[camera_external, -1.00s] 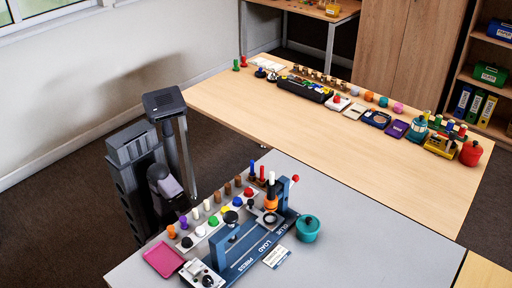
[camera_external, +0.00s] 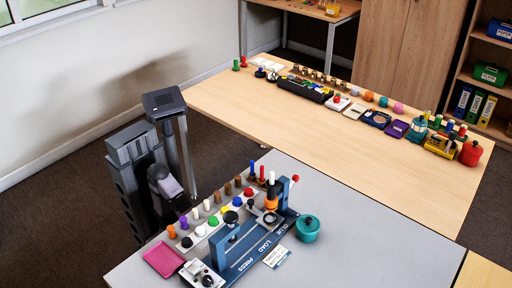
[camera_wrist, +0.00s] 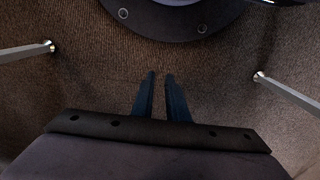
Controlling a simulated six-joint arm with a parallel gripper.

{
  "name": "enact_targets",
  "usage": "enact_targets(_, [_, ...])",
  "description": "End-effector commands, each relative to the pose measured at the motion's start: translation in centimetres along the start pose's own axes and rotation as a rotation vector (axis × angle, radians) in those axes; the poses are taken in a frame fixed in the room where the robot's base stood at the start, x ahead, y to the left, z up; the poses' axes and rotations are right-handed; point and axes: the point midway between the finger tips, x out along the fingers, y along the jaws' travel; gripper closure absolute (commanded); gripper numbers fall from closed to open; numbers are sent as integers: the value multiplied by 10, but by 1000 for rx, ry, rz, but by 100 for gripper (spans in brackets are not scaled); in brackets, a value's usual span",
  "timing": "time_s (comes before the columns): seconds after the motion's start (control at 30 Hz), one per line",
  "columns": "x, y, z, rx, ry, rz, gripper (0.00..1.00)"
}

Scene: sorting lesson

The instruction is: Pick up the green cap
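The green cap (camera_external: 213,221) sits in a row of coloured caps on a pale strip on the grey table, in the external view. The white cap (camera_external: 201,231) is on its near-left side and the yellow cap (camera_external: 225,210) on its far-right side. My gripper (camera_wrist: 160,75) shows in the wrist view as two dark blue fingers with a narrow gap between them, carpet visible through it. It is empty, over the floor. In the external view my arm stands folded left of the table, and the fingers cannot be made out. No cap shows in the wrist view.
Upright pegs (camera_external: 217,197) stand in a row behind the caps, on my arm's side. A blue press fixture (camera_external: 243,258) stands in front of them. A pink tray (camera_external: 163,259) and a teal pot (camera_external: 307,228) flank the fixture. The grey table's right side is clear.

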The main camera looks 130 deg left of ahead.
Motion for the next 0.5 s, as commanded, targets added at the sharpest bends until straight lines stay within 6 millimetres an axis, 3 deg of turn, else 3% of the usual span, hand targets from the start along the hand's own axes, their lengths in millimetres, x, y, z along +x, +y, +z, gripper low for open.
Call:
enact_targets(0.37, [-1, 1, 0, -1, 0, 2, 72])
enact_targets(0.5, [-10, 11, -3, -13, -1, 18, 72])
